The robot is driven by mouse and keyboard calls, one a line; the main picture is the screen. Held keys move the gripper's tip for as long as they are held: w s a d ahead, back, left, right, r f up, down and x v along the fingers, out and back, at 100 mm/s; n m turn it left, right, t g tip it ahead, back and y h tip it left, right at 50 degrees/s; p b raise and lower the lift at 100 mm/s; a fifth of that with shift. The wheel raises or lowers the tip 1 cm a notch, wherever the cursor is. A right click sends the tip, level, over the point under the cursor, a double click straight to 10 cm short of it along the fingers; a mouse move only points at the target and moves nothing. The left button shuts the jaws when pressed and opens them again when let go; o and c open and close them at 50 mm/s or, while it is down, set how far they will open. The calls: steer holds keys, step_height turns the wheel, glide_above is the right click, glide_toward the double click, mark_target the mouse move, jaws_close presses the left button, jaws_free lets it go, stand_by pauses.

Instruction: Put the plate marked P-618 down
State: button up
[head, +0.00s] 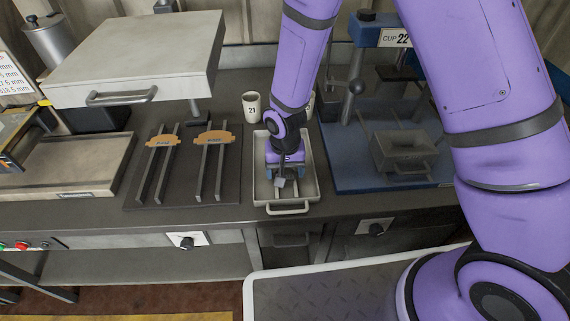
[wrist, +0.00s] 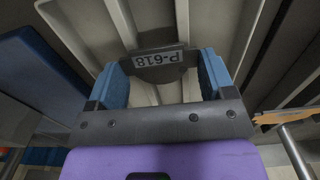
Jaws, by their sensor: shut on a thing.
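The plate marked P-618 (wrist: 160,74) is a dark grey piece; its label reads upside down in the wrist view. My gripper (wrist: 162,80) is shut on it, with a blue finger on each side. In the head view my gripper (head: 285,170) points down inside the outline of a light grey tray (head: 311,170) with a front handle. A small grey part of the plate (head: 281,183) shows below the fingers there. I cannot tell whether the plate touches the tray floor.
Left of the tray is a dark board (head: 183,190) with two pairs of rails and orange labels. A cup marked 21 (head: 252,107) stands behind the tray. To the right is a blue press base (head: 360,170) with a grey box (head: 402,152). A large pale lidded machine (head: 140,60) stands back left.

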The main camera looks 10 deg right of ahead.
steer(key=shift+f, duration=0.4)
stand_by(0.6)
steer(key=o, duration=1)
steer(key=shift+r, duration=0.4)
steer(key=shift+r, duration=1.45)
steer(key=shift+r, duration=0.15)
steer(key=s, duration=1.2)
steer(key=shift+a, duration=0.2)
